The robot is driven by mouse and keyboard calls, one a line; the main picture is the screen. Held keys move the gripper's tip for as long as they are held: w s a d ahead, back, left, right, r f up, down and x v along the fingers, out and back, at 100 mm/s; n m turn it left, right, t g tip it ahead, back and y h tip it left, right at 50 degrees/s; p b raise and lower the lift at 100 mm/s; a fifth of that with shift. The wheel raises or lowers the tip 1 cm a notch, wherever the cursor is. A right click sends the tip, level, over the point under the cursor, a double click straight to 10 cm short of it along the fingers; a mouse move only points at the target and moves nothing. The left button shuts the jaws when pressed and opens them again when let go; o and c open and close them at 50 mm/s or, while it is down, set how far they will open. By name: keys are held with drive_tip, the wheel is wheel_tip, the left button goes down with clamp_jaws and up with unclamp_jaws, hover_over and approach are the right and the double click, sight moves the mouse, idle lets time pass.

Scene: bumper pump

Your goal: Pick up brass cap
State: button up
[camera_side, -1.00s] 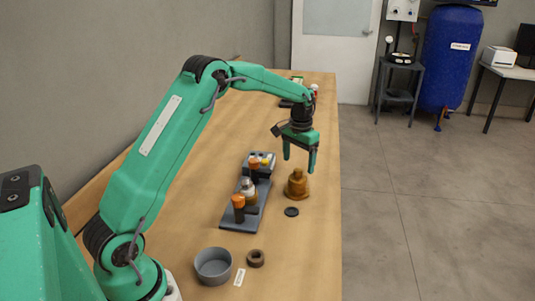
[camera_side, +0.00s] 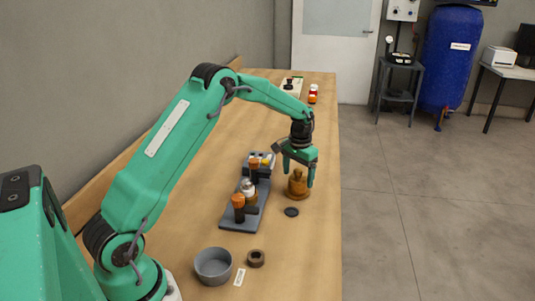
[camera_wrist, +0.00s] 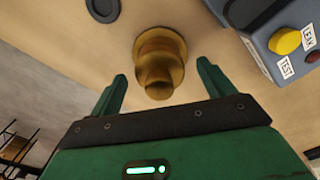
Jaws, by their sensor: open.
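The brass cap (camera_side: 297,184) stands upright on the wooden bench, with a wide round base and a narrower stepped top. In the wrist view the brass cap (camera_wrist: 159,60) is at the upper middle, ahead of the fingers and between their lines. In the wrist view my gripper (camera_wrist: 163,85) shows both green fingers apart, with nothing held. I cannot tell whether a finger touches the cap.
A black disc (camera_side: 291,212), a grey bowl (camera_side: 213,266) and a brown ring (camera_side: 256,258) lie nearer. The bench edge is close on the right.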

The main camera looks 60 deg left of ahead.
drive_tip(key=shift+f, duration=1.25)
drive_tip(key=c, duration=1.2)
drive_tip(key=shift+c, duration=0.2)
drive_tip(key=shift+r, duration=0.2)
drive_tip(key=shift+r, duration=0.6)
drive_tip(key=r, duration=0.3)
drive_tip(key=shift+d, duration=0.4)
drive_tip(key=s+d+r, duration=0.3)
drive_tip(key=d+r, duration=0.3)
drive_tip(key=d, duration=0.4)
drive_tip(key=shift+s+d+r, duration=0.15)
drive_tip(key=shift+d+r, duration=0.1)
